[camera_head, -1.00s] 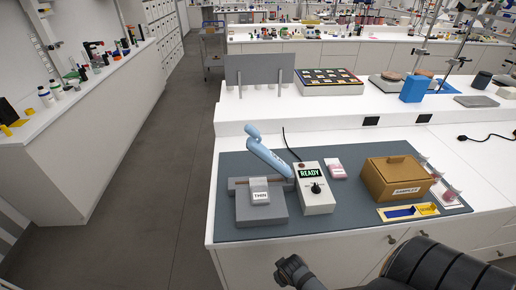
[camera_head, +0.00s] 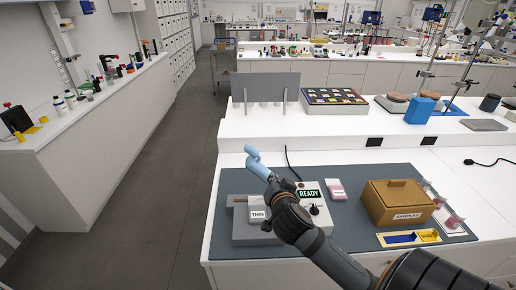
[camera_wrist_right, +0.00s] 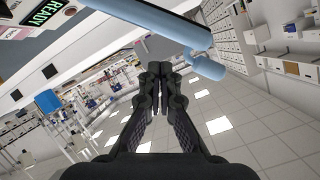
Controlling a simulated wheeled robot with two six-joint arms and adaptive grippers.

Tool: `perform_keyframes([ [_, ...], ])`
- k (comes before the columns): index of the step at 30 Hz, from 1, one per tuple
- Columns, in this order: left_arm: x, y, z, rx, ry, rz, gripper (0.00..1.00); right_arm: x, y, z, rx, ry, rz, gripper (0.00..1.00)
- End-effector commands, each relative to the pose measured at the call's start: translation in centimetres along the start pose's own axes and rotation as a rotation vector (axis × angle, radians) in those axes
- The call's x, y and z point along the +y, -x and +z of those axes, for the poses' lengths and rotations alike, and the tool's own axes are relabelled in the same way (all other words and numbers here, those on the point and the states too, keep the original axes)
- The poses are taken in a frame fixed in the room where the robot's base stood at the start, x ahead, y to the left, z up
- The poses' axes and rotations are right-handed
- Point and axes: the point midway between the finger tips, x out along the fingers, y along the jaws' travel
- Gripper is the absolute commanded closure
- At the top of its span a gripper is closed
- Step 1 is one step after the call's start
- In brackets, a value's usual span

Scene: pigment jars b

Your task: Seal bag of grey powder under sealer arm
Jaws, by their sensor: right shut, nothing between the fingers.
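The sealer (camera_head: 240,232) is a grey block on the mat with a light-blue arm (camera_head: 256,164) raised at a slant. A small pale grey bag labelled THIN (camera_head: 258,213) lies on the sealer below the raised arm. A white control box (camera_head: 309,191) beside it reads READY; part of it is hidden behind my right arm. My right gripper (camera_head: 273,187) is shut and empty, close to the blue arm's lower part; contact cannot be told. In the right wrist view the closed fingers (camera_wrist_right: 160,73) point ahead, with the blue arm (camera_wrist_right: 150,32) crossing above them. My left gripper is not in view.
A brown box labelled SAMPLES (camera_head: 397,203), a pink-white packet (camera_head: 336,189) and small pink jars (camera_head: 454,222) stand on the dark mat (camera_head: 350,240). A raised shelf behind holds a grey panel (camera_head: 266,87) and a tray of pigments (camera_head: 335,98).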

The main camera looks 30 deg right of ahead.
Motion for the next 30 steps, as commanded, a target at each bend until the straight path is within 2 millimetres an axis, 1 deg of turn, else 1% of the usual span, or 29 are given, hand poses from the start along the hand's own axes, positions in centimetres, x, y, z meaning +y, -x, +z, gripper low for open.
perform_keyframes([
  [1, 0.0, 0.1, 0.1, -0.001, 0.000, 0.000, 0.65, -1.6, 0.5, -2.5, 0.066, -0.081, -0.052, 1.00],
  [3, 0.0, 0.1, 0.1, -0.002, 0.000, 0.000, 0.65, -3.3, 1.2, -4.9, 0.130, -0.191, -0.116, 1.00],
  [6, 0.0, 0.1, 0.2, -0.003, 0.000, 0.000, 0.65, -4.6, 1.9, -6.8, 0.175, -0.281, -0.173, 1.00],
  [9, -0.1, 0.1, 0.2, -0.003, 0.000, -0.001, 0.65, -5.0, 2.2, -7.3, 0.187, -0.310, -0.191, 1.00],
  [11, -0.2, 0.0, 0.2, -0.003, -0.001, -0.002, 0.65, -5.0, 2.1, -7.2, 0.187, -0.312, -0.192, 1.00],
  [14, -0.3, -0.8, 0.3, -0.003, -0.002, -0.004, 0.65, -4.9, 1.7, -7.0, 0.186, -0.312, -0.194, 1.00],
  [17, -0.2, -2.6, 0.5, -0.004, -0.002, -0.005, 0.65, -4.9, 0.8, -6.8, 0.188, -0.311, -0.197, 1.00],
  [22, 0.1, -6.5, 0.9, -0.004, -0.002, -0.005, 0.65, -4.8, -0.8, -6.9, 0.192, -0.307, -0.193, 1.00],
  [23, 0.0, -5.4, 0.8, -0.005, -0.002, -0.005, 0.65, -5.2, -1.1, -7.8, 0.189, -0.311, -0.186, 1.00],
  [24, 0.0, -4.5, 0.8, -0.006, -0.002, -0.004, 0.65, -5.5, -1.8, -8.3, 0.184, -0.314, -0.182, 1.00],
  [30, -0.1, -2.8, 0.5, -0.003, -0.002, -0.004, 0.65, -6.3, -6.1, -9.3, 0.182, -0.314, -0.183, 1.00],
])
